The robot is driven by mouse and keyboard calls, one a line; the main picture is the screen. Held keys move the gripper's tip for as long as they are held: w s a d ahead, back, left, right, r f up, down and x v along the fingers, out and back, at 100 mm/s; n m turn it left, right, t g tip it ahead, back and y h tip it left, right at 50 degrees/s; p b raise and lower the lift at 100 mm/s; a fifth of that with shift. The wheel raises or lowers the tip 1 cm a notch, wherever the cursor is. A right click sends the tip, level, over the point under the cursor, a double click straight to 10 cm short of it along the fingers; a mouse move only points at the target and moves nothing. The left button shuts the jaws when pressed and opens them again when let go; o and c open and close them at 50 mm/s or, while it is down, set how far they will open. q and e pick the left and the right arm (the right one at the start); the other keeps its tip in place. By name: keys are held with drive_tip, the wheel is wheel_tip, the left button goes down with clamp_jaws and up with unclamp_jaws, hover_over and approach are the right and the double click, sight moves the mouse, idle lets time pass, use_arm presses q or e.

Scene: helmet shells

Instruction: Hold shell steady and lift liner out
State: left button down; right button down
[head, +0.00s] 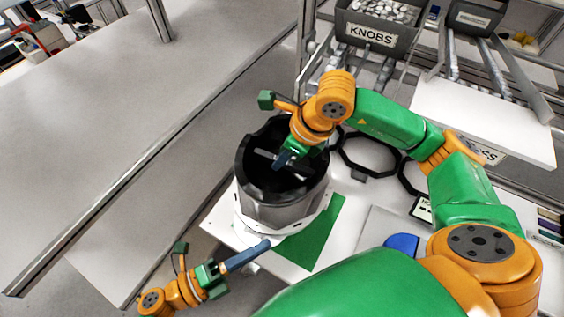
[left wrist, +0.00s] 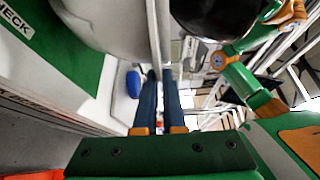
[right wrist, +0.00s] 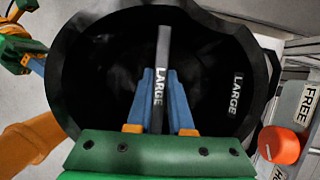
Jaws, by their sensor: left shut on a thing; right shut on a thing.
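The white helmet shell (head: 246,222) stands at the table's near left corner, partly over a green mat (head: 318,238). The dark liner (head: 283,212) stands high above the shell's white rim; how much is still inside is hidden. A grey bar marked LARGE (right wrist: 163,50) crosses the liner's opening. My right gripper (head: 283,160) reaches into the liner from above and is shut on this bar, as the right wrist view (right wrist: 162,80) shows. My left gripper (head: 262,246) is shut on the shell's rim edge at the near side. The shell also shows in the left wrist view (left wrist: 110,25).
Dark rings (head: 368,153) lie behind the liner, and a blue object (head: 402,244) sits to the right. A KNOBS bin (head: 375,32) stands on the rack behind. An orange knob (right wrist: 278,145) is near a FREE label. The long table (head: 120,140) at left is clear.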

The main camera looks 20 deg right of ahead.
use_arm(q)
drive_tip(key=c, duration=0.9)
unclamp_jaws()
drive_tip(key=shift+a, duration=0.1)
use_arm(e)
drive_tip(key=shift+a+f, duration=0.1)
wheel_tip(320, 180, down, 2)
drive_tip(key=shift+f+b, duration=0.15)
drive_tip(key=shift+b, duration=1.05)
use_arm(q)
drive_tip(key=a, duration=0.6)
drive_tip(key=s+a, duration=0.1)
drive_tip(key=a, duration=0.5)
drive_tip(key=s+a, duration=0.1)
drive_tip(key=a, duration=0.5)
drive_tip(key=shift+a, duration=0.4)
